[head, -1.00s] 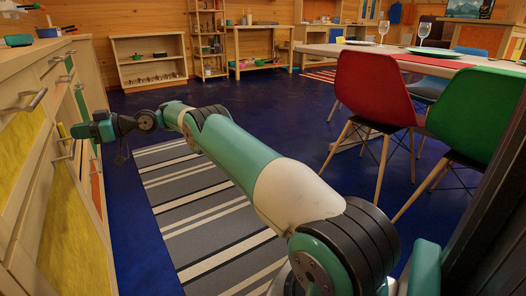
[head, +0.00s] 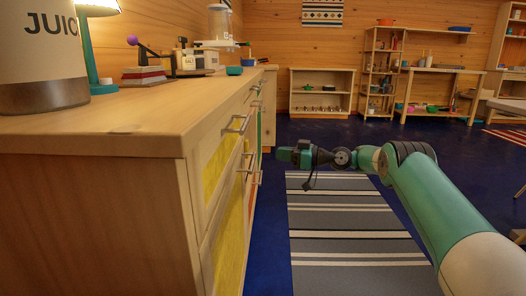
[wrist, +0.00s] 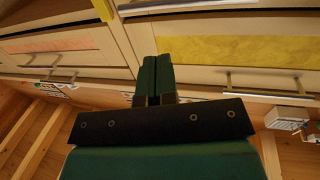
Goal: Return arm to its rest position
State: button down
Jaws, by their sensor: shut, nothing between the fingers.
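My gripper (head: 285,155) is at the far end of my teal and white arm, which stretches forward over the striped rug in the head view. It is beside the drawer fronts of the wooden counter (head: 165,122), a little to their right. In the wrist view the two dark green fingers (wrist: 155,78) lie together, shut with nothing between them. Drawer fronts with bar handles (wrist: 262,86) fill the wrist view behind the fingers. I cannot tell how wide the gap between fingers and drawers is.
A juice canister (head: 42,60), a lamp (head: 97,40) and a stack of books (head: 143,76) stand on the counter. The striped rug (head: 340,235) lies on open blue floor. A low shelf (head: 322,95) and a tall rack (head: 380,70) stand at the back wall.

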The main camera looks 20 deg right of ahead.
jog(key=s+a+m+g+h, duration=0.3)
jog(key=s+a+m+h, duration=0.3)
jog(key=s+a+h, duration=0.25)
jog(key=s+d+f+m+g+h, duration=0.2)
jog(key=s+h, duration=0.1)
jog(key=s, duration=1.2)
jog(key=s+d+f+m+g+h, duration=0.2)
jog(key=s+d+m+g+h, duration=0.1)
jog(key=s, duration=1.1)
jog(key=s+a+r+n+g+y+p, duration=0.3)
jog(key=s+a+r+n, duration=0.4)
jog(key=s+a+r, duration=0.55)
notch_tip(320, 180, up, 37)
jog(key=w+a+y+p, duration=0.1)
jog(key=a+p, duration=0.1)
jog(key=p, duration=3.6)
jog(key=shift+f, duration=0.15)
jog(key=shift+w, duration=0.1)
